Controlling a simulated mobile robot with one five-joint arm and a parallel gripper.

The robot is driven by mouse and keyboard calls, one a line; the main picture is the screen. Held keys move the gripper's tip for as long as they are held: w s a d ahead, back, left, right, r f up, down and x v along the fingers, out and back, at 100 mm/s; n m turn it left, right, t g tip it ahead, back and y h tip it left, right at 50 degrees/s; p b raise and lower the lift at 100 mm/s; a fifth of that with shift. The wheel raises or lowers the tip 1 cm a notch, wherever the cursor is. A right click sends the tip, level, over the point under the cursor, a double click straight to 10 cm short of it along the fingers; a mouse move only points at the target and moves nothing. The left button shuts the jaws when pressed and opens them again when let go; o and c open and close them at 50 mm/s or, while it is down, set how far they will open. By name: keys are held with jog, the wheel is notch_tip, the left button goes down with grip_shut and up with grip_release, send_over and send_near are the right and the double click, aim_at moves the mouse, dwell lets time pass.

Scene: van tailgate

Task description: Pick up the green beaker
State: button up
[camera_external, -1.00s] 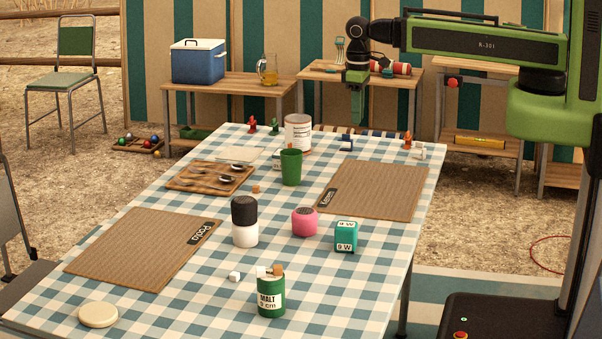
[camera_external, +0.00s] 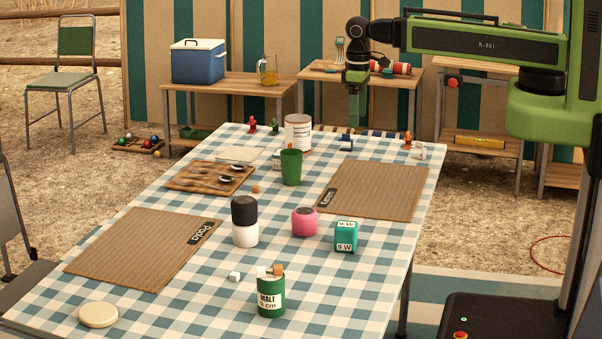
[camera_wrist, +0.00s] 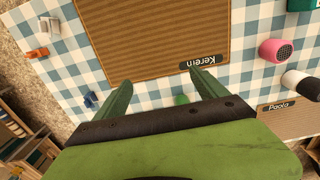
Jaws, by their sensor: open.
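The green beaker (camera_external: 291,168) stands upright on the checked table, left of the upper right woven mat and in front of a white labelled can (camera_external: 298,133). My gripper (camera_external: 354,124) hangs fingers-down above the table's far side, to the right of and higher than the beaker, apart from it. In the wrist view my gripper (camera_wrist: 162,78) is open, with nothing between the fingertips. A small green patch, likely the beaker (camera_wrist: 181,99), shows between the fingers, mostly hidden by the gripper body.
Near the beaker are a wooden tray (camera_external: 187,184) with spoons, the Kerein mat (camera_external: 375,190), a pink shaker (camera_external: 304,222) and a black-capped white bottle (camera_external: 244,228). A green MALT canister (camera_external: 271,297) and teal block (camera_external: 345,236) stand nearer the front. The Kerein mat is bare.

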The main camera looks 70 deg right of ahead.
notch_tip(320, 180, up, 3)
jog(key=m+p, duration=0.2)
jog(key=p, duration=0.1)
send_over(291, 157)
jog(key=d, duration=0.3)
jog(key=f+b, duration=1.1)
jog(key=w+f+b, duration=0.1)
jog(key=f+b, duration=0.5)
jog(key=shift+r, duration=0.2)
jog(key=c, duration=1.4)
